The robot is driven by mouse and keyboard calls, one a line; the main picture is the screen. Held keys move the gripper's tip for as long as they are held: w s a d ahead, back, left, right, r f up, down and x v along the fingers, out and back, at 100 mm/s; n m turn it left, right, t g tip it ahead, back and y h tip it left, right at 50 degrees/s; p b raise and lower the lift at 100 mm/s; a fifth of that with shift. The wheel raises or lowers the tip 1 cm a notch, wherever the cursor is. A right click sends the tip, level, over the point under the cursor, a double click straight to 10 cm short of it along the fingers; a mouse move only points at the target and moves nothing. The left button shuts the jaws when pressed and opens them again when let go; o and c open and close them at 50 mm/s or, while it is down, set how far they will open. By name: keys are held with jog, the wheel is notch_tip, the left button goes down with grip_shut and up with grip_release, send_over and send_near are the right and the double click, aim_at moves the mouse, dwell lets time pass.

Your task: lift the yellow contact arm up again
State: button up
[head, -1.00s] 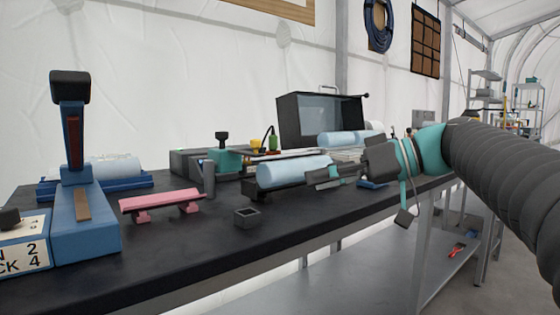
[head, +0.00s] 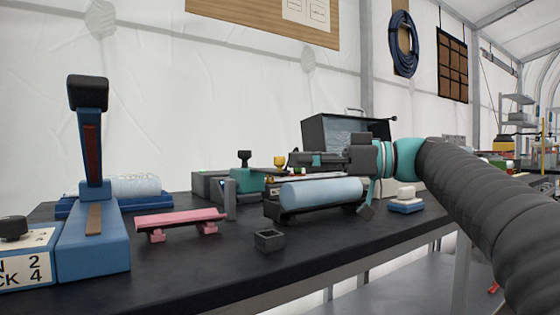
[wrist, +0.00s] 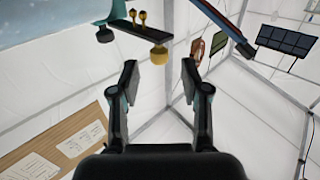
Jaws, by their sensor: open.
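The contact arm shows in the wrist view as a dark bar (wrist: 137,30) with two small brass pieces and a yellow knob (wrist: 158,55) at its end. The yellow knob also shows small in the head view (head: 280,161), at the back of the bench. My gripper (wrist: 158,75) is open and empty, its fingers spread on either side of the line to the knob, which appears just beyond the tips. In the head view my gripper (head: 298,158) points left, close to the knob. I cannot tell whether it touches it.
A pale blue cylinder (head: 320,193) lies in a dark cradle in front of my gripper. A teal-and-grey device (head: 246,179) stands left of the knob. An open dark case (head: 345,133) stands behind.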

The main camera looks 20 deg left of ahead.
aim_at(280, 159)
jog(key=shift+s+a, duration=0.2)
jog(key=shift+a, duration=2.1)
grip_shut()
